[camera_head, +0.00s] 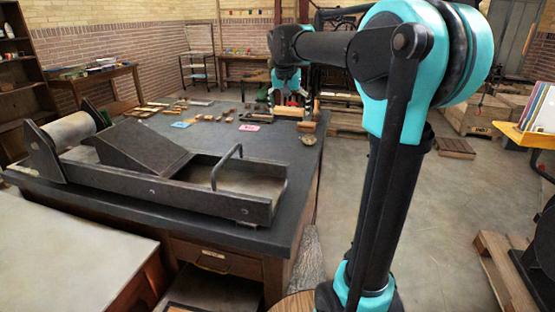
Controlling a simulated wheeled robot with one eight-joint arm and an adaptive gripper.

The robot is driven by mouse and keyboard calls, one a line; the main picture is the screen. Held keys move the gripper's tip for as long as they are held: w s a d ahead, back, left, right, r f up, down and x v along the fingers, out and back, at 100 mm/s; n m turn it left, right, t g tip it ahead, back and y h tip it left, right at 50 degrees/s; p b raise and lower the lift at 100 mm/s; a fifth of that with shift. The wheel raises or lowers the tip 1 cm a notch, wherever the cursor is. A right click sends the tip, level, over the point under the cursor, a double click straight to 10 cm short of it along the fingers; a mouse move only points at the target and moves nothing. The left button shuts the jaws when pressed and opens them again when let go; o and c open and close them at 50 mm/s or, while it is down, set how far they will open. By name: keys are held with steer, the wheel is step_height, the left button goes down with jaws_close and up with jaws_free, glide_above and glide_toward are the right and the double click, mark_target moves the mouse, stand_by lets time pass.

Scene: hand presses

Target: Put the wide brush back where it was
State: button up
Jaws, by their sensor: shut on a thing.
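My gripper (289,96) is at the far right part of the dark-topped table, low over its surface. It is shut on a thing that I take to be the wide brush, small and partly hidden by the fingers. A pale wooden piece (288,111) shows just below the fingers. I cannot tell whether it is part of the brush or lies on the table, nor whether the brush touches the tabletop.
Several small wooden blocks and tools lie across the table (130,204) top's far half, with a pink card (249,127) and a blue card (181,124). An orange-brown block (307,126) is near the right edge. A press bed with roller (69,132) fills the near side.

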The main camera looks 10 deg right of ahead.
steer(key=shift+w+a+f, duration=0.15)
steer(key=shift+w+f, duration=0.05)
step_height(320, 180, down, 19)
steer(key=shift+f, duration=0.1)
stand_by(0.3)
steer(key=shift+f, duration=0.1)
steer(key=o, duration=0.7)
steer(key=v, duration=1.2)
